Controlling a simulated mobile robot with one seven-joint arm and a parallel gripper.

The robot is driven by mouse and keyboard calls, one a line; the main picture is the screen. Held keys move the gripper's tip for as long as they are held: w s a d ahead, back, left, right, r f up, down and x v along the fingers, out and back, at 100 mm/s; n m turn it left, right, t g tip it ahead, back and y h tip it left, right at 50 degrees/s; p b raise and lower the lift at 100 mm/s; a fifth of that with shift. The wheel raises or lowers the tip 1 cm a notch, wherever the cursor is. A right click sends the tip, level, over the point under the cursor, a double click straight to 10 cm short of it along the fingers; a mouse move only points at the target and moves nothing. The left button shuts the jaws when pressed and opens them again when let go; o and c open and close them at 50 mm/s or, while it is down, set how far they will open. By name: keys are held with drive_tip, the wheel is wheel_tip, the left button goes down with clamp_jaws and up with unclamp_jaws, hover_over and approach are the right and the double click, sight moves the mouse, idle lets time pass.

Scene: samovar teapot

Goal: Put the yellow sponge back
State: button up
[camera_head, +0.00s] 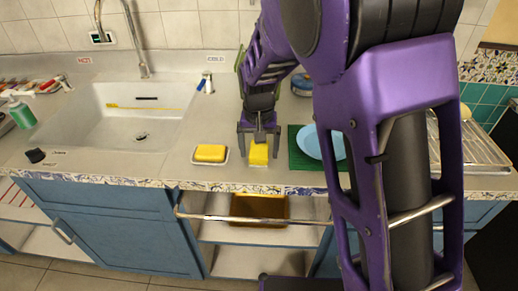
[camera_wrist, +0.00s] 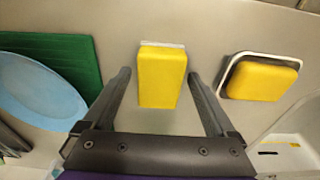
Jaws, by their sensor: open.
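A yellow sponge (camera_head: 258,155) with a pale edge lies on the counter near its front edge. In the wrist view this sponge (camera_wrist: 162,78) is between my fingers, with a gap on each side. A second yellow sponge (camera_head: 210,152) sits in a small white dish (camera_head: 194,160) to its left. In the wrist view the second sponge (camera_wrist: 262,80) and the dish (camera_wrist: 232,60) are to the right. My gripper (camera_head: 258,148) is open and empty, pointing down over the first sponge. Its fingertips (camera_wrist: 158,75) also show in the wrist view.
A green board (camera_head: 296,157) with a blue plate (camera_head: 318,142) lies just right of my gripper. The sink basin (camera_head: 95,135) is to the left, with a small dark item (camera_head: 35,155) near its front corner. A metal rail (camera_head: 250,220) runs below the counter edge.

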sight(259, 153)
wheel_tip(259, 153, up, 12)
drive_tip(key=s+p, duration=0.1)
drive_tip(key=p, duration=0.1)
drive_tip(key=shift+s+r, duration=0.15)
drive_tip(key=shift+s, duration=0.1)
